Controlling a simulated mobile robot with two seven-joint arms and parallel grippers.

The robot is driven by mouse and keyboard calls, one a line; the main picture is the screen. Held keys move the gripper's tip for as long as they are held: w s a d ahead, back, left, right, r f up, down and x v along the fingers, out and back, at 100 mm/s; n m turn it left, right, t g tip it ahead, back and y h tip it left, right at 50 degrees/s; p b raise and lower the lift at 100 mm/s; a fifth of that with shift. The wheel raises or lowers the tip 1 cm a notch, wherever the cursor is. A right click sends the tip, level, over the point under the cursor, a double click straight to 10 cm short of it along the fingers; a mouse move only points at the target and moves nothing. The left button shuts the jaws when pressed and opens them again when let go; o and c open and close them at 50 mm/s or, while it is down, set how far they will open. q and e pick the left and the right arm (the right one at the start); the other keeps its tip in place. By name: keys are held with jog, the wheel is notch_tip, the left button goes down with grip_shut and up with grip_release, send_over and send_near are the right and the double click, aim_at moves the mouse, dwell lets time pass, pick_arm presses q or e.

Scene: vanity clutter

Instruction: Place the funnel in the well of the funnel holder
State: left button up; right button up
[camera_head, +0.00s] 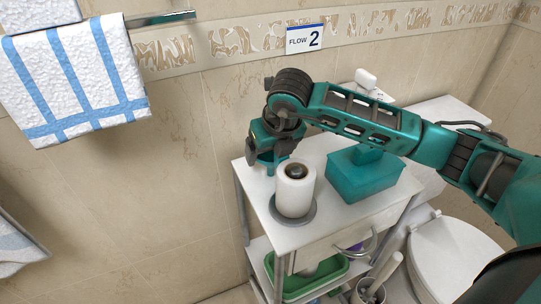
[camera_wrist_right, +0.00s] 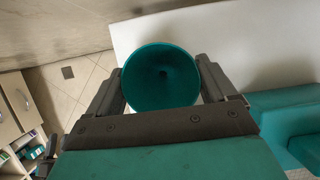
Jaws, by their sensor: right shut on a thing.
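My right gripper (camera_head: 268,150) is over the back left corner of the white cart top, behind the paper roll. In the wrist view the right gripper (camera_wrist_right: 160,86) has its two fingers shut on the teal round funnel (camera_wrist_right: 162,75), with its wide mouth facing the camera. In the head view only a small teal part of the funnel (camera_head: 270,162) shows under the gripper. I cannot make out a funnel holder for certain in either view. My left gripper is not in view.
A white paper roll (camera_head: 295,190) stands on a grey round base, close in front of the gripper. A teal box (camera_head: 362,178) sits on the right of the white cart top (camera_head: 262,190). A green tray (camera_head: 300,284) is on the lower shelf. A toilet (camera_head: 450,255) stands at right.

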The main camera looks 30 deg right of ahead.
notch_tip(320, 180, up, 20)
jog(key=p, duration=0.1)
dwell(0.4)
